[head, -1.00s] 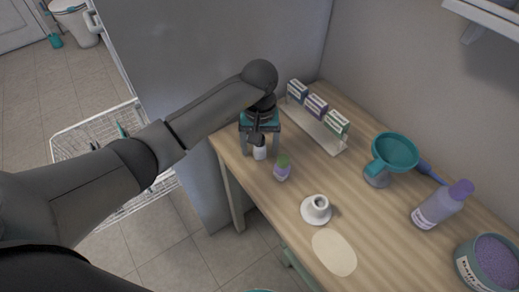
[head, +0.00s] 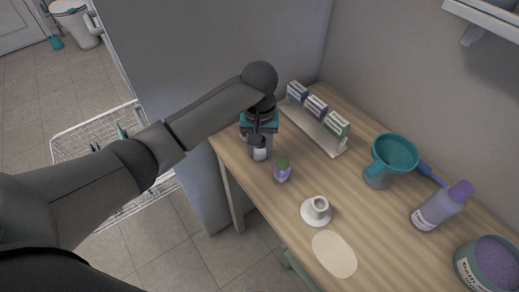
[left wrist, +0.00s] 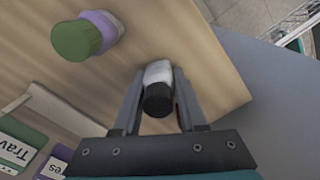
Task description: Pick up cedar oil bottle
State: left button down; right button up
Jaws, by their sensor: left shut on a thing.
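A small white bottle with a black cap (left wrist: 158,76) stands near the table's left edge. It also shows in the head view (head: 260,154), partly hidden by the gripper. Its label cannot be read, so I cannot confirm that it is the cedar oil. My left gripper (head: 260,147) points down over it, shut with one finger on each side of it. In the left wrist view the left gripper (left wrist: 159,80) has its fingers along the bottle's sides. My right gripper is not in view.
A purple bottle with a green cap (head: 283,170) stands close by. A rack of small boxes (head: 318,128) is behind. A white holder (head: 316,210), teal funnel (head: 394,153), lavender bottle (head: 440,207) and tub (head: 488,264) stand further right. A wire basket (head: 78,143) is at left.

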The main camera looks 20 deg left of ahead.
pick_arm(q)
jog(key=shift+r, duration=0.1)
jog(key=shift+r, duration=0.5)
notch_tip(320, 180, up, 7)
jog(key=shift+w+r+p, duration=0.1)
jog(key=shift+r+p, duration=0.05)
jog(key=shift+p, duration=0.8)
jog(key=shift+r+p, duration=0.75)
jog(key=shift+r, duration=5.15)
jog(key=s+a+m, duration=0.2)
jog(key=s+m, duration=0.1)
jog(key=s, duration=0.7)
jog(key=shift+s+a+r, duration=0.3)
jog(key=shift+s+r, duration=0.05)
jog(key=shift+r, duration=0.05)
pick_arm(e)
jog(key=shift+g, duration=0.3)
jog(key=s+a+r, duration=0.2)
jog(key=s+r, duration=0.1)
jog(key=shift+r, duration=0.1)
pick_arm(q)
jog(key=shift+a, duration=0.15)
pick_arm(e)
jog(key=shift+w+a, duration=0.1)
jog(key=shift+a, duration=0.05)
